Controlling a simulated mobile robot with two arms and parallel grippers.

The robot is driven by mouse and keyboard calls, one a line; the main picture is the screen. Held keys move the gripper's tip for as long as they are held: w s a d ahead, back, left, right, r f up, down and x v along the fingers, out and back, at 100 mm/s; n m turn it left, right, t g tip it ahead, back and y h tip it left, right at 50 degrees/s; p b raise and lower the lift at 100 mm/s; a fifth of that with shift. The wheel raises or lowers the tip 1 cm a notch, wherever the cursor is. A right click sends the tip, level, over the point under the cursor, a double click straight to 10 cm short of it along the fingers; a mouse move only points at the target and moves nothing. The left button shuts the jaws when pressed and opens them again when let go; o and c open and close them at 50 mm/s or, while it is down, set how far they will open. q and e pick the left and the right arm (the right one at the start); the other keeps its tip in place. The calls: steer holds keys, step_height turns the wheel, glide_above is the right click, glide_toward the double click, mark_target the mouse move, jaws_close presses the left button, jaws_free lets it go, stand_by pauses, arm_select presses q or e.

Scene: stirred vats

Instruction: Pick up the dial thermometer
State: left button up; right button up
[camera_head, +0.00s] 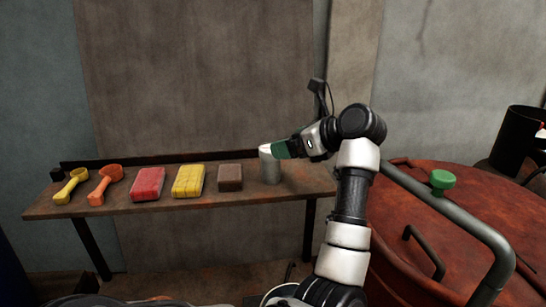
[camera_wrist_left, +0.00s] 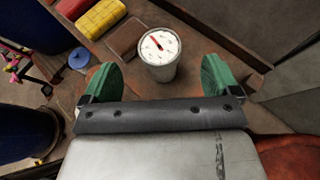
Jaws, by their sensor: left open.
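The dial thermometer (camera_head: 271,170) is a grey cylinder standing upright at the right part of a narrow wooden shelf. In the left wrist view its white dial face with a red needle (camera_wrist_left: 159,46) points up at the camera. My left gripper (camera_head: 282,149) has green fingertips and is close to the thermometer's top, on its right side in the head view. In the left wrist view the jaws (camera_wrist_left: 158,78) are open, with the thermometer ahead of and roughly centred between the fingertips. Nothing is held. My right gripper is not in view.
On the shelf (camera_head: 235,199), left of the thermometer, are a brown block (camera_head: 230,177), a yellow block (camera_head: 188,180), a red block (camera_head: 148,184), an orange scoop (camera_head: 104,184) and a yellow scoop (camera_head: 70,186). A red vat (camera_head: 440,215) with a green knob (camera_head: 442,180) stands at right.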

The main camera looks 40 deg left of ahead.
mark_target(271, 164)
arm_select(q)
steer(key=shift+h, duration=0.3)
steer(key=p+x, duration=0.3)
steer(key=x, duration=0.3)
steer(key=shift+p, duration=0.4)
steer(key=shift+a+f, duration=0.35)
steer(key=shift+a, duration=0.15)
steer(key=shift+s+d, duration=0.1)
steer(key=shift+d, duration=0.05)
steer(key=c, duration=1)
steer(key=shift+c, duration=0.5)
steer(key=shift+r, duration=0.1)
